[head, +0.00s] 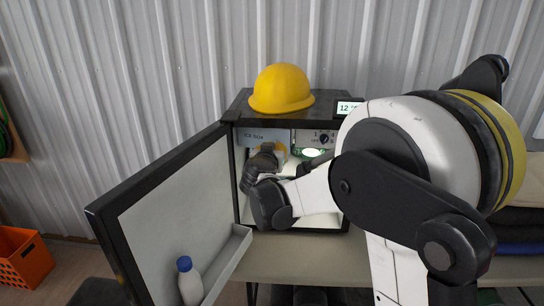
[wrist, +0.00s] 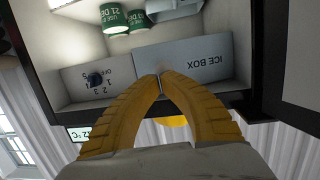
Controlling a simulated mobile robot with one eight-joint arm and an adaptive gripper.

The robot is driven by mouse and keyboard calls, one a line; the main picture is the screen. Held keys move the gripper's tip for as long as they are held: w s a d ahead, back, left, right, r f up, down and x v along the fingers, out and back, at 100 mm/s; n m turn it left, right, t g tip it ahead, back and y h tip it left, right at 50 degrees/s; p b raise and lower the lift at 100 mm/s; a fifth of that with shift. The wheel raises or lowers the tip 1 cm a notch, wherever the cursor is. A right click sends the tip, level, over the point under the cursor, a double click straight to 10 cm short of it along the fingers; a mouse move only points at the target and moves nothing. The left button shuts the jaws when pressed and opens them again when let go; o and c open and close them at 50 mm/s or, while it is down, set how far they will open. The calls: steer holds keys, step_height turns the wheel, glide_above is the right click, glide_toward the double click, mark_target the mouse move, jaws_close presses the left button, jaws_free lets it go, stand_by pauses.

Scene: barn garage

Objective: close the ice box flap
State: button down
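The ice box flap (wrist: 205,66) is a pale grey panel with "ICE BOX" on it, upside down in the wrist view. In the head view the flap (head: 254,137) shows at the upper left inside an open mini fridge (head: 236,190). Its front faces out. I cannot tell if it sits fully flush. My gripper (wrist: 160,78) has yellow fingers whose tips meet with nothing seen between them. The tips overlap the flap's edge near the dial panel; contact is unclear. In the head view my wrist hides much of the fridge interior.
The dial panel (wrist: 92,83) is beside the flap. Green tubs (wrist: 113,18) stand inside. The fridge door (head: 180,205) is swung open to the left, with a white bottle (head: 189,284) in its shelf. A yellow hard hat (head: 281,90) rests on top. An orange crate (head: 22,260) is at lower left.

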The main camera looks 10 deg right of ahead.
mark_target(285, 139)
steer(key=shift+w+d, duration=0.15)
steer(key=shift+w, duration=0.2)
steer(key=shift+d, duration=0.1)
steer(key=w+d+p, duration=0.1)
steer(key=w+d, duration=0.2)
steer(key=d, duration=0.1)
steer(key=shift+w, duration=0.4)
steer(key=shift+s, duration=0.1)
